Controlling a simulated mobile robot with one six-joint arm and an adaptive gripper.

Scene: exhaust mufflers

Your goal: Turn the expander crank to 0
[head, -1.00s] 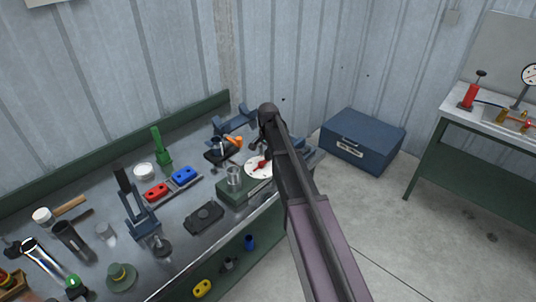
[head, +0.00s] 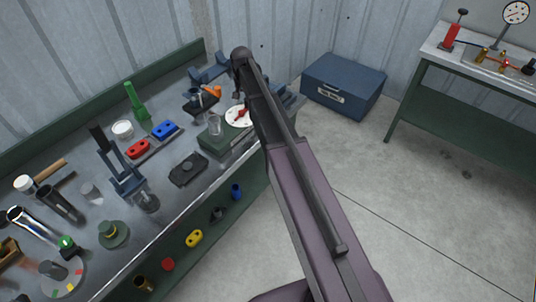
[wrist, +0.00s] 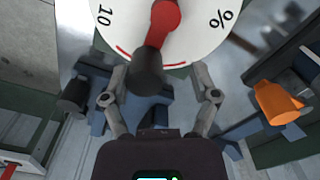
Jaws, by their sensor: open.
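The expander crank is a red arm (wrist: 164,18) with a dark round knob (wrist: 147,80), set over a white dial (wrist: 90,22) in the wrist view. The dial shows "10" at left and "%" at right, with red arcs near its lower edge. No 0 mark is visible there. The knob hangs over the lower rim. My gripper (wrist: 158,72) is open, one finger each side of the knob, which sits nearer the left finger; contact is not apparent. In the head view the dial (head: 231,119) and red crank (head: 241,113) show beside my arm, which hides the gripper's fingers.
The bench (head: 165,205) holds a green block (head: 212,143) beside the dial, a black flat part (head: 188,169), and red (head: 138,149) and blue (head: 164,129) pieces. An orange part (wrist: 277,102) lies right of my gripper. A blue toolbox (head: 343,87) stands on the floor; open floor lies right.

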